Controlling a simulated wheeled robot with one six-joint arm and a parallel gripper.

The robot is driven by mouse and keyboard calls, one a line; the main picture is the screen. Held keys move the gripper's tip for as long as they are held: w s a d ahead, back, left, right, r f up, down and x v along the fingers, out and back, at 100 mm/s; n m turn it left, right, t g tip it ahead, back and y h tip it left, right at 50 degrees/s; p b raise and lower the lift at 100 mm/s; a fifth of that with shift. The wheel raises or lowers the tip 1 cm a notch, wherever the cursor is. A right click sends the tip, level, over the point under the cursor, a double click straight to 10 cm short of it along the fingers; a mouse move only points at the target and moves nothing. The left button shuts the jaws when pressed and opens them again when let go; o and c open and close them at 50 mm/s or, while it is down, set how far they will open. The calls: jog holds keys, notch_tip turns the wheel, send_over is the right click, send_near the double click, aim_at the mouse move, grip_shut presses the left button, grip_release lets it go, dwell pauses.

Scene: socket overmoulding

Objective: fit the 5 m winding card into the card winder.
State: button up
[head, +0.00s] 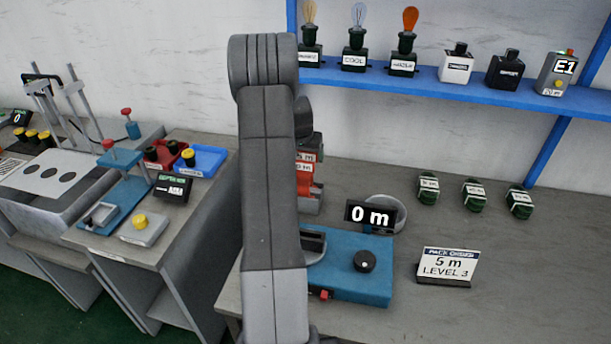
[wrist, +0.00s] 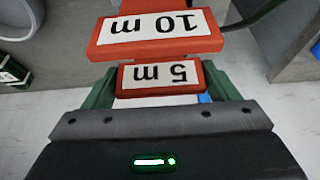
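The red 5 m card (wrist: 158,77) shows upside down in the wrist view, between the two green fingers of my gripper (wrist: 160,82). The fingers lie close along its sides; I cannot tell whether they press on it. The red 10 m card (wrist: 155,28) is just beyond it. In the head view the red cards (head: 307,170) stand at the back of the bench, partly behind my arm, and my gripper is mostly hidden. The blue card winder (head: 345,284) has a black knob (head: 365,261), and its left part is covered by my arm. A display (head: 371,215) behind it reads 0 m.
A pack order sign (head: 447,266) reading 5 m, level 3 stands right of the winder. A grey round dish (head: 389,210) is behind the display. Several dark green sockets (head: 474,195) lie at the back right. A blue shelf (head: 455,88) runs above. The bench's front right is clear.

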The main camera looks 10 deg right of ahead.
jog(key=c, duration=0.8)
